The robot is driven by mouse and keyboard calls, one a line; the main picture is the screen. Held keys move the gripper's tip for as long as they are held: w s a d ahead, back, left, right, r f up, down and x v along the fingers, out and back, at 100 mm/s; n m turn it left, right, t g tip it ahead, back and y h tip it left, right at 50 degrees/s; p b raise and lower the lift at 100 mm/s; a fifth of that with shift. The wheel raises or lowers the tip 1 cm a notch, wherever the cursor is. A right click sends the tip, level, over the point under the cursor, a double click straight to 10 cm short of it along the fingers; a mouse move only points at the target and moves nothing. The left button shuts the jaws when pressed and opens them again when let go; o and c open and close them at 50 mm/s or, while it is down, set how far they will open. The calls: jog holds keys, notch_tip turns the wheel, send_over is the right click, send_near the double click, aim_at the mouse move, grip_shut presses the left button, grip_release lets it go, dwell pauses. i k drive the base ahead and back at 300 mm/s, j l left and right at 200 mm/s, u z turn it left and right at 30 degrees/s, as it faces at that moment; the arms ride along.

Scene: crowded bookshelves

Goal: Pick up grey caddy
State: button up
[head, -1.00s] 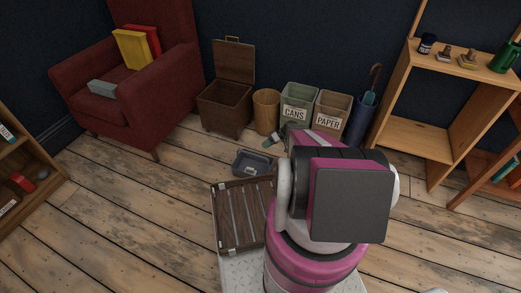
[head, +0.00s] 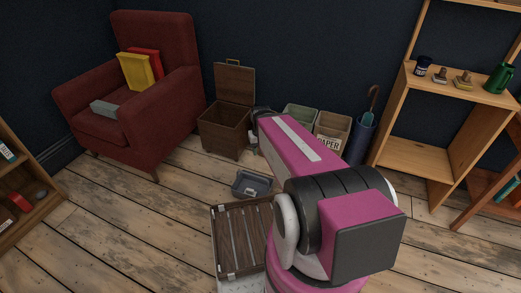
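The grey caddy (head: 252,184) is a small, open blue-grey container on the wooden floor, just beyond the slatted wooden crate. My arm reaches forward over the floor to the right of it. My gripper (head: 254,146) shows only as a small light and dark part beyond the caddy in the picture, near the wooden chest. It looks apart from the caddy. Its fingers are too small and partly hidden by my arm, so I cannot tell whether they are open or shut.
The slatted wooden crate (head: 222,240) is nearest. A lidded chest (head: 224,135), bins (head: 331,130) and an umbrella stand (head: 360,140) line the wall. A red armchair (head: 165,95) stands left, a wooden shelf (head: 415,158) right. The floor left of the caddy is clear.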

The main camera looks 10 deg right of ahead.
aim_at(263, 185)
jog(key=k, duration=1.05)
jog(key=i+j+z, duration=0.1)
jog(key=z, duration=0.55)
jog(key=i+j+z, duration=0.15)
jog(key=j+z, duration=0.35)
jog(key=j, duration=0.2)
jog(key=j+z, duration=0.5)
jog(key=j, duration=0.2)
jog(key=j+z, duration=0.1)
jog(key=j, duration=1.3)
